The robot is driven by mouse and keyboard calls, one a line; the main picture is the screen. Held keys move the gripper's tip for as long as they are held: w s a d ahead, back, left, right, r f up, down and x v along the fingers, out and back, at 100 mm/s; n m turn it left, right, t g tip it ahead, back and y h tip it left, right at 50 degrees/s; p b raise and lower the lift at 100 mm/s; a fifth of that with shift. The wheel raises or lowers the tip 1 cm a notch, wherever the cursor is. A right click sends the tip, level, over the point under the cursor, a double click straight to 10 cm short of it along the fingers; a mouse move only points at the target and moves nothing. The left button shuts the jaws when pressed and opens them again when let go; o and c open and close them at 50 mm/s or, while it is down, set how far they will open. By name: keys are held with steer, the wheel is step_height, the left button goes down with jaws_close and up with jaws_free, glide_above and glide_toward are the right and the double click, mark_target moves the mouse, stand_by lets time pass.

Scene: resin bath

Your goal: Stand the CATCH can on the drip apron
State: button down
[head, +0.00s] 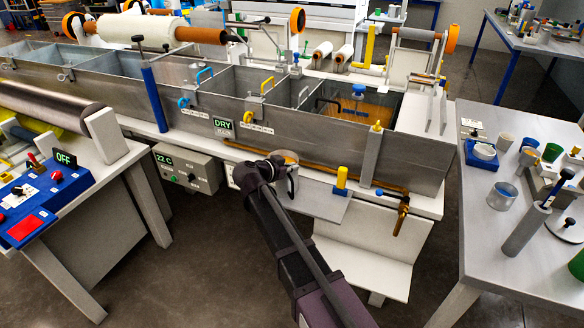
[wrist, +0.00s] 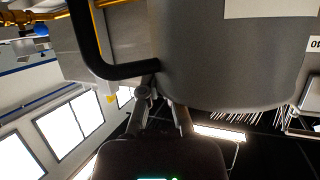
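A grey metal can (head: 292,183) with an open top and amber colour inside its rim is at the end of my arm. In the wrist view it fills the upper right (wrist: 225,60), with a black handle (wrist: 120,70) and a pale label. I cannot read the word CATCH. My gripper (head: 274,172) is at the can's left side. In the wrist view my fingers (wrist: 165,105) close in at the rim beside the handle; the fingertips are partly hidden. The grey apron plate (head: 318,204) juts out in front of the tank. I cannot tell whether the can touches it.
The long metal tank (head: 290,130) stands behind the apron. A brass tap (head: 402,212) is farther right. The right table (head: 480,245) holds another metal can (head: 502,196) and several small items.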

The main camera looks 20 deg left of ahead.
steer(key=c, duration=0.8)
jaws_free()
steer(key=shift+d+r, duration=0.1)
steer(key=p+v, duration=0.4)
steer(key=v, duration=0.8)
steer(key=shift+p, duration=0.3)
